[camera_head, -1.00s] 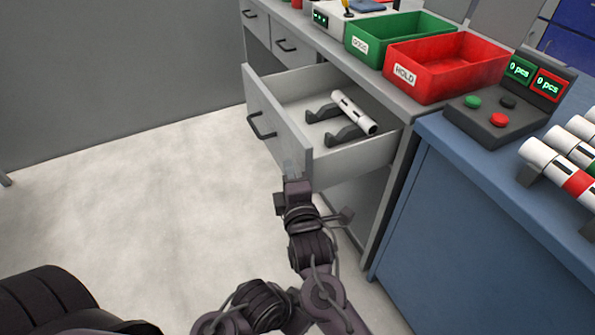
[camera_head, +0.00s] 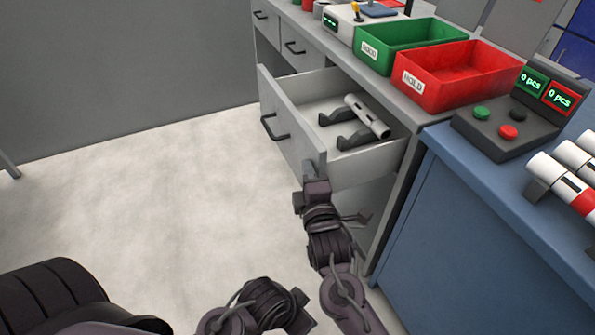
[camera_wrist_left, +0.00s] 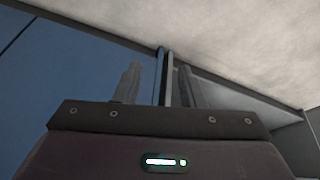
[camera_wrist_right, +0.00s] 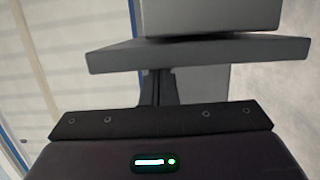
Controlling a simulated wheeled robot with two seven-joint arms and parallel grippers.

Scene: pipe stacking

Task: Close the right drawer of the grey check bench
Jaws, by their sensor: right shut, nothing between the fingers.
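The grey check bench (camera_head: 400,88) stands along the wall with its right drawer (camera_head: 290,132) pulled well out. The drawer front has a dark bar handle (camera_head: 274,128). Inside lies a white pipe with dark bands (camera_head: 367,116) on two dark cradles (camera_head: 352,141). My right gripper (camera_head: 309,170) is shut and empty, its tips at the outer face of the drawer front near its right end. In the right wrist view the shut fingers (camera_wrist_right: 158,88) reach to a grey panel; exact contact is hidden.
A green bin (camera_head: 405,45) and a red HOLD bin (camera_head: 455,78) stand on the bench top. A blue table (camera_head: 470,200) to the right carries a button box (camera_head: 500,125) and banded pipes (camera_head: 565,185). The floor (camera_head: 150,200) left of the drawer is clear.

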